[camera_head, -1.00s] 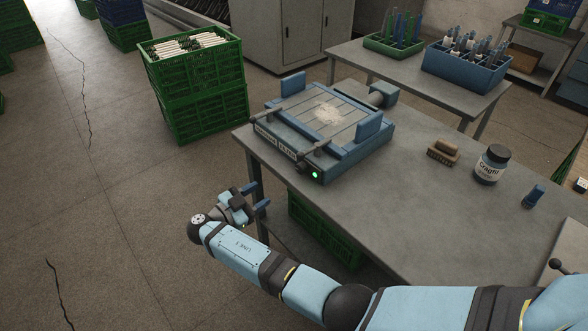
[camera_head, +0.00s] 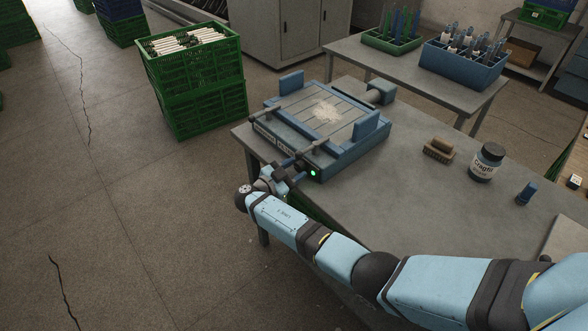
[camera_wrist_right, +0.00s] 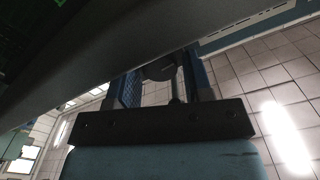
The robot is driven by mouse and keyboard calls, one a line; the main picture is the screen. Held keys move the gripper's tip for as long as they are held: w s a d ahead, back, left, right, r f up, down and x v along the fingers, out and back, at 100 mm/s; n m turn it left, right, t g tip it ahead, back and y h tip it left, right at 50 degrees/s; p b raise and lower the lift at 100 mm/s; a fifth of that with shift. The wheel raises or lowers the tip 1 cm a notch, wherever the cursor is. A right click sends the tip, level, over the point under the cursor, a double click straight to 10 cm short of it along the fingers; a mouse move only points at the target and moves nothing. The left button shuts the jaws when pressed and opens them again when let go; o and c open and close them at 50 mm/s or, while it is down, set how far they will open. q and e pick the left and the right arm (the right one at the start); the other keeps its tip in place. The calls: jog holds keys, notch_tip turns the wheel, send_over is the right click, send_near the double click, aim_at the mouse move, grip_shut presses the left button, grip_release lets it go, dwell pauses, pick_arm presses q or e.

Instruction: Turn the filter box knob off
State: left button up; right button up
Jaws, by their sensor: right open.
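The filter box (camera_head: 352,152) is a blue, flat box with a slatted, dusty top on the near left corner of the grey table. A green lamp (camera_head: 313,173) glows on its front face. My right gripper (camera_head: 295,171) is open at the front face, just left of the lamp, and covers the knob's place in the head view. In the right wrist view, a dark round knob (camera_wrist_right: 160,69) shows between the two blue fingers of the right gripper (camera_wrist_right: 160,80). I cannot tell whether the fingers touch it. My left gripper is out of view.
The table (camera_head: 390,215) has free room right of the box. A brush (camera_head: 439,150), a labelled jar (camera_head: 487,162) and a small blue item (camera_head: 526,193) stand there. Stacked green crates (camera_head: 200,100) stand on the floor behind left.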

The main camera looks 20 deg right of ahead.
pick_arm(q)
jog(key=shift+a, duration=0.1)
pick_arm(e)
jog(key=c, duration=0.6)
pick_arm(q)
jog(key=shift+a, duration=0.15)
pick_arm(e)
jog(key=shift+c, duration=0.2)
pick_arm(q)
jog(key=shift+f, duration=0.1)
pick_arm(e)
jog(key=shift+f, duration=0.1)
jog(key=shift+n+b, duration=0.4)
jog(key=shift+b, duration=0.05)
jog(key=n+b, duration=0.2)
jog(key=n, duration=0.1)
jog(key=shift+n+b, duration=0.4)
jog(key=shift+n, duration=0.7)
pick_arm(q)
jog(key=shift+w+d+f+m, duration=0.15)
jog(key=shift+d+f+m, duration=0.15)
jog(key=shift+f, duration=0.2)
pick_arm(e)
jog(key=shift+n, duration=0.5)
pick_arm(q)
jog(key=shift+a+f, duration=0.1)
